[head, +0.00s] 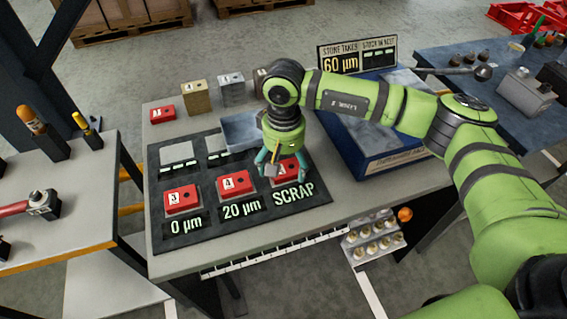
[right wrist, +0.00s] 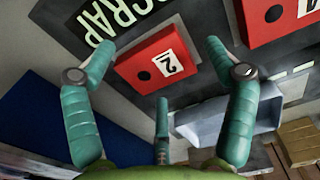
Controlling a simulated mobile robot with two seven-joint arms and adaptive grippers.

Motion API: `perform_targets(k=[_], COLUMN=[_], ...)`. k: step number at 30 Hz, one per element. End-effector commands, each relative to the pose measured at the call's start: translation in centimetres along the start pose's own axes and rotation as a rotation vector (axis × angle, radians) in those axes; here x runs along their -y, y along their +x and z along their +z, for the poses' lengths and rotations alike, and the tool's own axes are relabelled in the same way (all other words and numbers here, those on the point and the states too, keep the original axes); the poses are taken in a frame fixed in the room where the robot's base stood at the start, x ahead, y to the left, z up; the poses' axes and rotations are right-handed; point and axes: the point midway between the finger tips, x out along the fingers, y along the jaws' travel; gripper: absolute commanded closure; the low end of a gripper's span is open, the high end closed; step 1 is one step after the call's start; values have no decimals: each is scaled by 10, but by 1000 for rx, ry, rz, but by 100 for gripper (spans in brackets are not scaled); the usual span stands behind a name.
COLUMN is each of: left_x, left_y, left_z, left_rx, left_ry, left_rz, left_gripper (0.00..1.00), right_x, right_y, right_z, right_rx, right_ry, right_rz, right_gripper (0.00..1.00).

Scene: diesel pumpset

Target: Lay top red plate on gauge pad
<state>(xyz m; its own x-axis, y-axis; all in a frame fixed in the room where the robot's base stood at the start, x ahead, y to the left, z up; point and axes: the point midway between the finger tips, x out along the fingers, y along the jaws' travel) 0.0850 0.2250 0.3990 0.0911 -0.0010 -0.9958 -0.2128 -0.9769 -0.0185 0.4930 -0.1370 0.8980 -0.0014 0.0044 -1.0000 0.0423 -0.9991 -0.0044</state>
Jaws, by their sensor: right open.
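My right gripper (head: 282,172) is open and points down over the red plate marked 2 (right wrist: 158,58) in the SCRAP place. In the right wrist view the fingers of my right gripper (right wrist: 155,55) stand apart around that plate, and I see no grip on it. In the head view the gripper partly hides this plate (head: 289,166). The red plates marked 3 (head: 183,199) and 4 (head: 237,184) lie at 0 µm and 20 µm. Grey square pads (head: 177,153) lie behind them; I cannot tell which is the gauge pad. My left gripper is not in view.
A grey-blue tray (head: 238,131) stands just behind my gripper. A blue box (head: 375,142) with a 60 µm sign (head: 341,62) stands right. A tool bench (head: 62,170) is at left.

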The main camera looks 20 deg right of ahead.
Motion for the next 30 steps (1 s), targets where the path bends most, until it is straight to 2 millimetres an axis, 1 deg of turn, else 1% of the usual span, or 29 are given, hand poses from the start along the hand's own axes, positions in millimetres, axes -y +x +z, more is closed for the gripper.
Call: perform_targets(k=[5,9,12,15,18,21,30], left_x=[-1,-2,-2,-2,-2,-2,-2], left_y=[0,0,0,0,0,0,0], left_z=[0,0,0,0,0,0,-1], left_rx=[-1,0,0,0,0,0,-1], left_ry=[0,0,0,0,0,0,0], left_rz=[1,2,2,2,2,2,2], left_gripper=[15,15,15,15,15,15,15], right_x=[0,0,0,0,0,0,0], right_y=[-34,-65,-85,-100,-109,-114,-115], right_z=[-2,-1,-1,-1,0,0,0], right_rx=[-8,-8,-8,-6,-4,-4,-3], right_ry=[-1,-1,0,0,0,0,0], right_rz=[-2,-2,-2,-2,-2,-2,-2], right_gripper=[15,15,15,15,15,15,15])
